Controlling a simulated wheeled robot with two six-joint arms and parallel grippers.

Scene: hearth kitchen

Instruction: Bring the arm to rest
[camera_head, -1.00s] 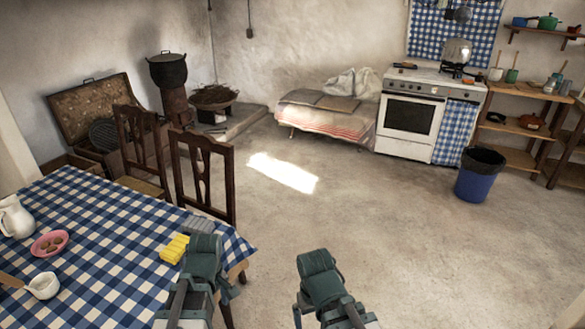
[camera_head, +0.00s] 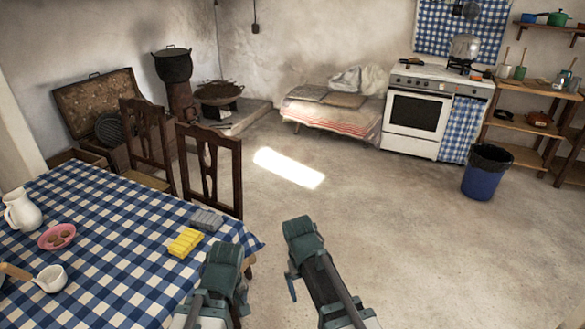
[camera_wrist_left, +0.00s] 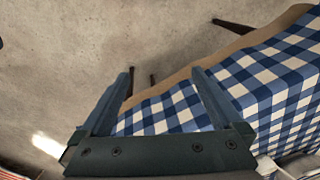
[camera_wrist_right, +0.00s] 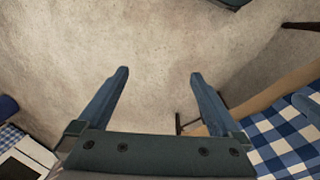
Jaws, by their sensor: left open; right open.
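My left gripper (camera_head: 226,262) is beside the right edge of the table in the head view. In the left wrist view its fingers (camera_wrist_left: 162,72) are spread with nothing between them, over the table's cloth edge and the floor. My right gripper (camera_head: 301,236) is to the right of the left one, over bare floor. In the right wrist view its fingers (camera_wrist_right: 160,73) are spread and empty, with floor between them and the cloth edge at lower right. Both arms reach up from the bottom of the head view.
The table (camera_head: 110,245) with blue checked cloth fills the left. A yellow block (camera_head: 185,242) and a grey block (camera_head: 207,220) lie near its right corner, close to my left gripper. A chair (camera_head: 209,170) stands behind. A blue bin (camera_head: 485,172) stands right. The middle floor is clear.

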